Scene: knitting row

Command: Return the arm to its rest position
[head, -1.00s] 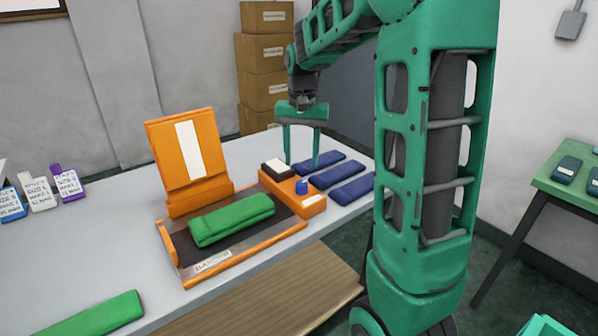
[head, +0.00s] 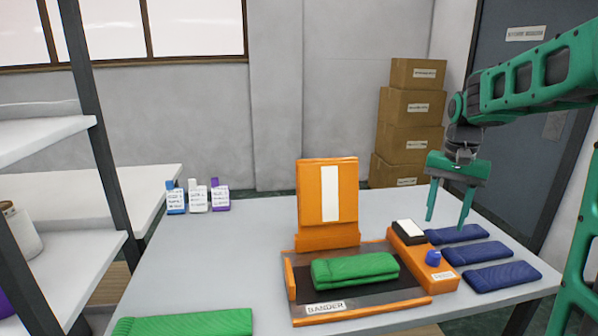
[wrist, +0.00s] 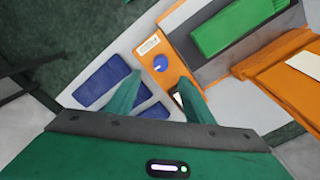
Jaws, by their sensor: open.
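My gripper (head: 448,204) is open and empty. In the head view it hangs at the right of the table, above and behind the orange control box (head: 420,258) and beside the blue folded pieces. In the wrist view its two fingers (wrist: 152,98) stand apart with nothing between them but the table below. My green arm reaches in from the right edge of the head view. The orange bander (head: 328,205) stands on the table, with a green folded piece (head: 355,270) lying on its dark bed.
Several blue folded pieces (head: 490,253) lie at the table's right end. Another green piece (head: 183,323) lies at the front left. Cardboard boxes (head: 410,125) are stacked behind the table. A shelf rack (head: 60,250) is at left.

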